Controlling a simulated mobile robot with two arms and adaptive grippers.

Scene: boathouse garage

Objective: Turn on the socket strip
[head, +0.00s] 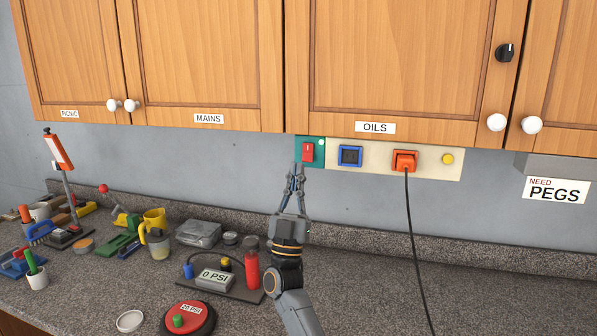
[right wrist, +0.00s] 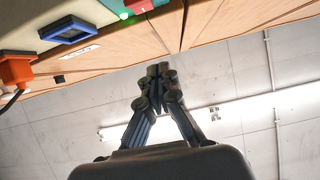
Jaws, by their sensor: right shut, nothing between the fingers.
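The socket strip (head: 375,174) is a cream panel on the wall under the cabinets. At its left end is a green plate (head: 318,160) with a red switch (head: 308,152) and a small pale round light. The red switch (right wrist: 138,5) and a bright green light (right wrist: 124,15) show at the top of the right wrist view. My right gripper (head: 297,168) is shut and empty, its tips close to the lower left of the switch. I cannot tell whether they touch the plate. My left gripper is out of view.
The strip also has a blue socket (head: 350,156), an orange plug (head: 404,160) with a black cable hanging down, and a yellow button (head: 447,159). Wooden cabinets (head: 400,60) overhang it. A gauge stand (head: 216,279) and tools crowd the counter's left; its right is mostly clear.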

